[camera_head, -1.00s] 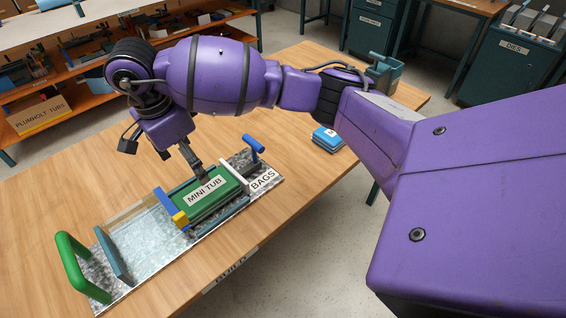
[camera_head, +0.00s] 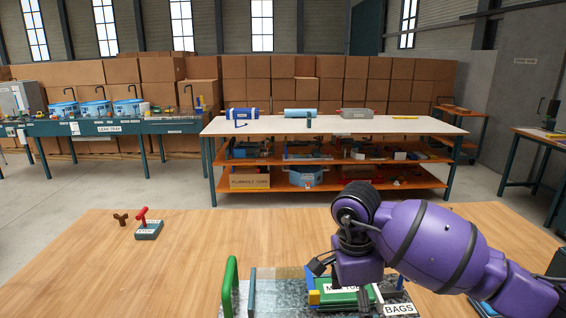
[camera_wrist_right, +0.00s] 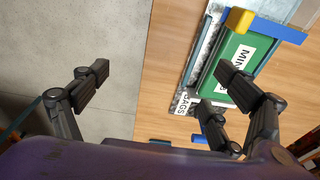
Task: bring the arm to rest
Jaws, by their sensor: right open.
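My right gripper (camera_head: 363,297) hangs from the purple right arm at the front of the wooden table, at the green block labelled MINI TUB (camera_head: 338,298). The arm and gripper hide part of the block and its label. In the right wrist view, my right gripper (camera_wrist_right: 161,72) has its fingers spread wide with nothing between them. One finger overlaps the green block (camera_wrist_right: 232,48) at the right; I cannot tell whether it touches. My left gripper is out of view.
A small red-handled tool (camera_head: 148,229) stands on the table's left. The table's middle is clear. A white-topped bench (camera_head: 330,125) stands behind.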

